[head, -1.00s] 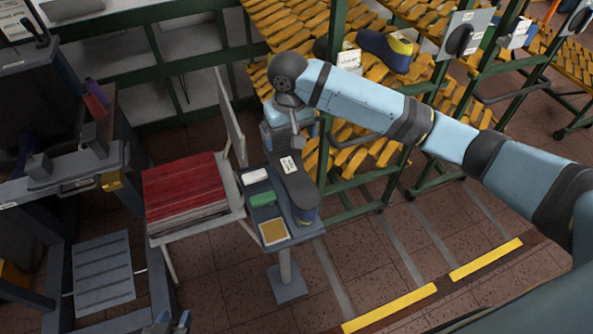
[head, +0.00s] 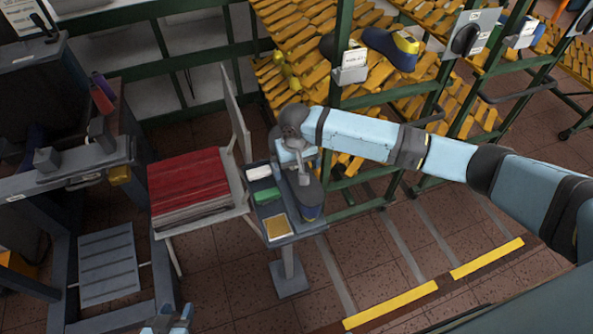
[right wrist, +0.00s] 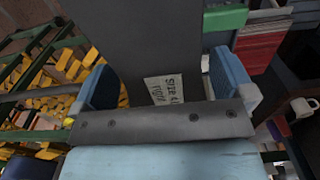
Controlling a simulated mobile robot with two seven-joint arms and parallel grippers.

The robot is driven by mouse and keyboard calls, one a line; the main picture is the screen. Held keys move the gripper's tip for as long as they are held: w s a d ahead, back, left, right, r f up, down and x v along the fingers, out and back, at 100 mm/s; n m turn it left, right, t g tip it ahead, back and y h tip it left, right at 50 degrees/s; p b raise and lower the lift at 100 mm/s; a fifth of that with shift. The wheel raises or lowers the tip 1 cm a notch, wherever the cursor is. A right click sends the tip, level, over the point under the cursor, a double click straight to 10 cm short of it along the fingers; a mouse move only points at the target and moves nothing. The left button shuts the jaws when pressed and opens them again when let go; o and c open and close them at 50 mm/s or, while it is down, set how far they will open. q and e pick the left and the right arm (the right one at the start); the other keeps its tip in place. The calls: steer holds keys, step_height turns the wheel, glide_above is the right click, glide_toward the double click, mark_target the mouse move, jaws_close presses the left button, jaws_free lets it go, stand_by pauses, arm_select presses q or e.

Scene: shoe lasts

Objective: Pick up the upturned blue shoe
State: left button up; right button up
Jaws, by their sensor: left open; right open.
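My left gripper (head: 168,326) is only partly in view at the bottom edge, away from the shoe.
The small table (head: 290,238) also holds a green block (head: 266,196), a white block (head: 258,173) and a tan square (head: 277,227). A stack of red sheets (head: 188,180) stands left of it. A green-framed rack of yellow pieces stands behind, with another blue-and-yellow shoe (head: 388,48).

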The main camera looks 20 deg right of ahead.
steer(key=shift+c, duration=0.5)
steer(key=c, duration=1.1)
steer(key=shift+r, duration=0.1)
steer(key=shift+c, duration=0.7)
steer(key=shift+r, duration=0.1)
